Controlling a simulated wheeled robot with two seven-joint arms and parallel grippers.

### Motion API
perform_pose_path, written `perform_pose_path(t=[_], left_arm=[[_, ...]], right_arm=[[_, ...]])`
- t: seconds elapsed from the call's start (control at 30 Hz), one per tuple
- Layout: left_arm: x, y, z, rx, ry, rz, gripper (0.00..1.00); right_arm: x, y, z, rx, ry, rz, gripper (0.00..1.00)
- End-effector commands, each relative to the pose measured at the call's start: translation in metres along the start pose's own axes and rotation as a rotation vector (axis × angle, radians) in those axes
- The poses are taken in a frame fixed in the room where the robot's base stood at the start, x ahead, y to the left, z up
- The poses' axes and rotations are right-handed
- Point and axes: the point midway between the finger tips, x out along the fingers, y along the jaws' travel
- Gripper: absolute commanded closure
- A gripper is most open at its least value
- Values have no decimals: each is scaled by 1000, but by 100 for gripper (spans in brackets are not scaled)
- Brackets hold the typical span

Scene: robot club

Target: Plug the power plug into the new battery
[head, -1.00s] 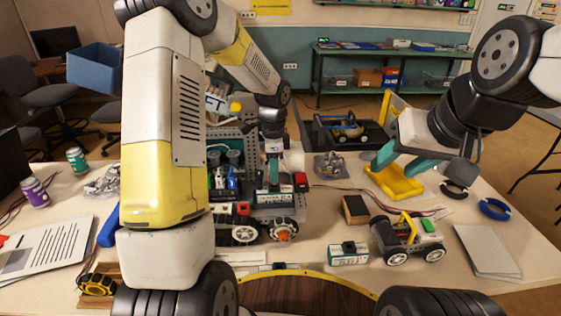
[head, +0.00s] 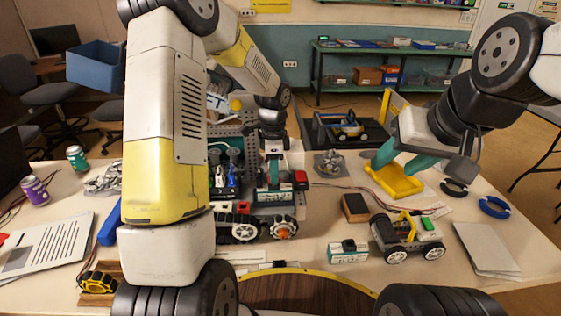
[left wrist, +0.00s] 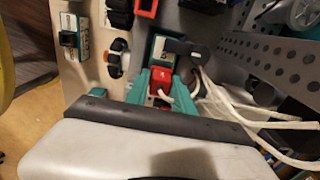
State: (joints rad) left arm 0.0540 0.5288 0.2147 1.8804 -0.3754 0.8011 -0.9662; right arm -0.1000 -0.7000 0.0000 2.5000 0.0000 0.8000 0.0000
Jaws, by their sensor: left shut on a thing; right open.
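My left gripper (head: 273,180) reaches down into the wheeled robot (head: 244,231). In the left wrist view its teal fingers (left wrist: 158,88) are shut on the red power plug (left wrist: 161,76), from which white cable trails right. The plug is at the end of a white-and-teal battery (left wrist: 162,50) mounted in the robot; whether it is fully seated I cannot tell. This battery also shows in the head view (head: 273,196), below the fingertips. Another white-and-teal battery (head: 348,252) lies on the table. My right gripper (head: 395,165) is open and empty above a yellow tray (head: 396,183).
A small wheeled car (head: 408,238) and a brown block (head: 355,208) stand to the right of the robot. The robot's perforated plate (left wrist: 270,55) and loose cables (left wrist: 245,115) crowd the left gripper.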

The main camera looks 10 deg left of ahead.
Motion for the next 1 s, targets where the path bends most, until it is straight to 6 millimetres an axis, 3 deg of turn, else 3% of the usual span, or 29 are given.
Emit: perform_pose_path(t=[1.0], left_arm=[[8,0,0,0,0,0,100]], right_arm=[[0,0,0,0,0,0,51]])
